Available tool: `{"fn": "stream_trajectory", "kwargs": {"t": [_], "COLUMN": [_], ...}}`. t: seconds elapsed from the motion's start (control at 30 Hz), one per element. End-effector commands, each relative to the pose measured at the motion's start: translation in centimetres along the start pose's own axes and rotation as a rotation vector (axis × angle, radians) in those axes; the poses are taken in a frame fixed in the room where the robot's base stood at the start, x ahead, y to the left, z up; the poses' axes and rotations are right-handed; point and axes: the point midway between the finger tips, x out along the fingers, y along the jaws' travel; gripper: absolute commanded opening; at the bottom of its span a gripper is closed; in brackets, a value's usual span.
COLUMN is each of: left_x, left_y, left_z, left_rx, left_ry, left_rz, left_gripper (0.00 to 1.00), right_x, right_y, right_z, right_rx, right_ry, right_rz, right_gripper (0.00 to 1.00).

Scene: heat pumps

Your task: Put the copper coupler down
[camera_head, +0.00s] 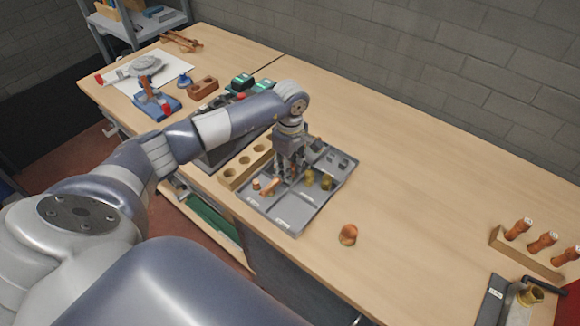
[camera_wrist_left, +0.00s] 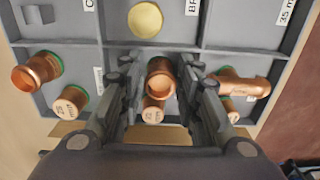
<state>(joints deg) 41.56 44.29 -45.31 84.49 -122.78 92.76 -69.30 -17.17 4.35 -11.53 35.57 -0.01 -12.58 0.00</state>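The grey compartment tray (camera_head: 292,217) lies on the workbench, with copper and brass fittings in it. My left gripper (camera_head: 290,172) points down into the tray. In the left wrist view its two fingers (camera_wrist_left: 160,72) stand on either side of a copper coupler (camera_wrist_left: 161,85) and appear to touch it. The coupler's open end faces the camera. It is over or in a front compartment; whether it rests on the tray floor is hard to tell. A copper cap (camera_wrist_left: 152,112) shows just below it. My right gripper is not in view.
A copper tee (camera_wrist_left: 240,86) is to the right and copper fittings (camera_wrist_left: 40,70) to the left. A brass disc (camera_wrist_left: 145,19) is in a back compartment. A wooden block with holes (camera_head: 246,165) borders the tray. A loose copper fitting (camera_head: 348,234) lies on the open bench.

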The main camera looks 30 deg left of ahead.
Motion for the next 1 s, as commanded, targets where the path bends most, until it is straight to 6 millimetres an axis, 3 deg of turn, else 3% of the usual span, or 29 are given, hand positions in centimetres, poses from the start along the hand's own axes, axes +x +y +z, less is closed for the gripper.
{"fn": "stream_trajectory", "kwargs": {"t": [0.17, 0.27, 0.7, 1.0], "left_x": [-0.6, -1.6, -10.5, -12.4], "left_y": [0.0, 0.1, 0.1, 0.0], "left_z": [0.0, -0.1, 0.0, 0.0], "left_rx": [0.0, 0.001, -0.001, 0.0], "left_ry": [-0.001, 0.002, 0.001, 0.0], "left_rz": [0.0, 0.005, 0.003, 0.0], "left_gripper": [0.31, 0.31, 0.31, 0.31], "right_x": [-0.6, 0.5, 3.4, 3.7], "right_y": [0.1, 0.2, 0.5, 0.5], "right_z": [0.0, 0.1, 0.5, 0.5], "right_rx": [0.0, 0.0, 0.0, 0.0], "right_ry": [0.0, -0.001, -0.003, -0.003], "right_rz": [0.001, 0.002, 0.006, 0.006], "right_gripper": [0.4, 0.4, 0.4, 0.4]}}
